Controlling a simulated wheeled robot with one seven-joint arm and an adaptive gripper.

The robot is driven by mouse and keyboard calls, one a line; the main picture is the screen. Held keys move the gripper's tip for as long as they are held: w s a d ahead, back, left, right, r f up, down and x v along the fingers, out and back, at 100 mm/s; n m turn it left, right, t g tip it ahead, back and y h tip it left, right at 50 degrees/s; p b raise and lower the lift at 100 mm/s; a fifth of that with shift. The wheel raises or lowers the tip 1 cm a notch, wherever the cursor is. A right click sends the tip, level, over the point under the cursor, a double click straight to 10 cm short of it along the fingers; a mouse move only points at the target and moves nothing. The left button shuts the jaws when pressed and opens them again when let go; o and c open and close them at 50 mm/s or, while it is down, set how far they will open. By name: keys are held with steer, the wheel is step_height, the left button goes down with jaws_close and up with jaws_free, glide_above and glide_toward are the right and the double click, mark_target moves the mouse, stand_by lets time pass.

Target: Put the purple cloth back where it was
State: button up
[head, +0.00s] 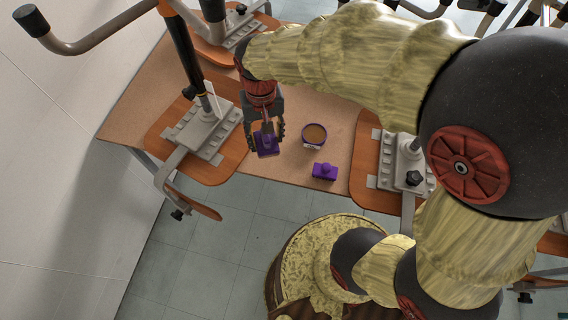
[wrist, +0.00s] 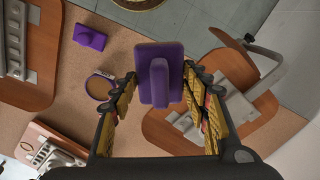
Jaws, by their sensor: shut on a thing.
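My gripper (head: 265,128) is over the table, pointing down, between the left chair part and a small bowl. It is shut on a purple piece (head: 267,151), a flat base with a raised middle. In the wrist view the held purple piece (wrist: 160,55) sits between the two fingers. A second, similar purple piece (head: 324,172) lies on the table near its front edge, right of my gripper; it also shows in the wrist view (wrist: 90,37). Neither looks clearly like a loose cloth. I cannot tell whether the held piece touches the table.
Wooden chair parts with metal brackets lie at left (head: 213,171) and right (head: 372,172) on the tan table (head: 285,178). Bare tabletop shows around the bowl. Tiled floor lies in front.

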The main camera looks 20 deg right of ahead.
steer(key=s+f+m, duration=0.4)
steer(key=s+f, duration=0.5)
steer(key=s, duration=0.1)
steer(key=m+b, duration=0.2)
steer(key=b, duration=0.3)
glide_above(284, 162)
steer(key=s, duration=0.1)
steer(key=f, duration=0.9)
steer(key=shift+a, duration=0.25)
steer(key=shift+w+d+f, duration=0.2)
steer(key=shift+f, duration=0.2)
steer(key=f+b, duration=0.1)
steer(key=f, duration=0.2)
steer(key=shift+w+f+b, duration=0.2)
steer(key=shift+b, duration=0.2)
steer(key=o, duration=0.6)
steer(key=shift+f, duration=0.1)
steer(key=shift+c, duration=0.2)
steer(key=o, duration=0.4)
